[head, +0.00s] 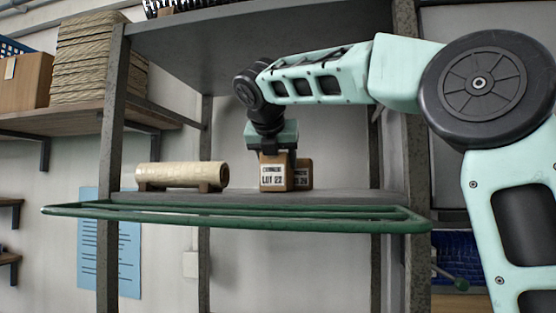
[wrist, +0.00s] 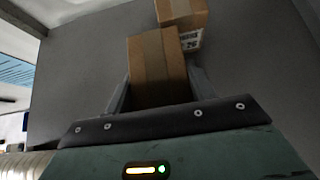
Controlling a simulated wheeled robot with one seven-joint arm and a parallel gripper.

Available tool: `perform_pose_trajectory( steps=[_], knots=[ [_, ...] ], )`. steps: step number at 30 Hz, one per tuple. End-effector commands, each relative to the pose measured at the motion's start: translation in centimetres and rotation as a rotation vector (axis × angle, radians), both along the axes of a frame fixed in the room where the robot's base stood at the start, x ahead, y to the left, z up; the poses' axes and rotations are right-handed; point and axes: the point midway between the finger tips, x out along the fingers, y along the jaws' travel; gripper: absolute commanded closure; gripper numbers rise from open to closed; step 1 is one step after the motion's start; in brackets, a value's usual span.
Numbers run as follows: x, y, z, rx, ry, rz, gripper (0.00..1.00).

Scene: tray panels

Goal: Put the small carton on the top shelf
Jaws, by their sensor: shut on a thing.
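The small carton (head: 272,176), brown with a white printed label, is held between the fingers of my gripper (head: 276,155) in the head view. My gripper points down and is shut on its upper part. The carton's bottom is at or just above the shelf board (head: 350,197); I cannot tell whether it touches. In the wrist view the held carton (wrist: 157,68) stands between the two fingers (wrist: 160,92). A second labelled carton (head: 303,174) stands close behind it to the right, and shows beyond it in the wrist view (wrist: 180,10).
A pale roll (head: 182,175) lies on a cradle to the left on the same board. A green rail frame (head: 250,217) runs along the board's front. Another board (head: 270,40) hangs overhead. Posts (head: 112,150) stand at the sides. The board right of the cartons is clear.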

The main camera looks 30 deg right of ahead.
Motion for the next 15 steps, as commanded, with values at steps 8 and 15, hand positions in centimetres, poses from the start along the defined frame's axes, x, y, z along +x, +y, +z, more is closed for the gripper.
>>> perform_pose_trajectory(
  steps=[8, 15],
  knots=[
    [0.00, 0.02, -0.28, -0.001, 0.001, 0.001, 0.24],
    [0.00, 0.00, -0.04, 0.000, 0.000, 0.000, 0.24]
  ],
)
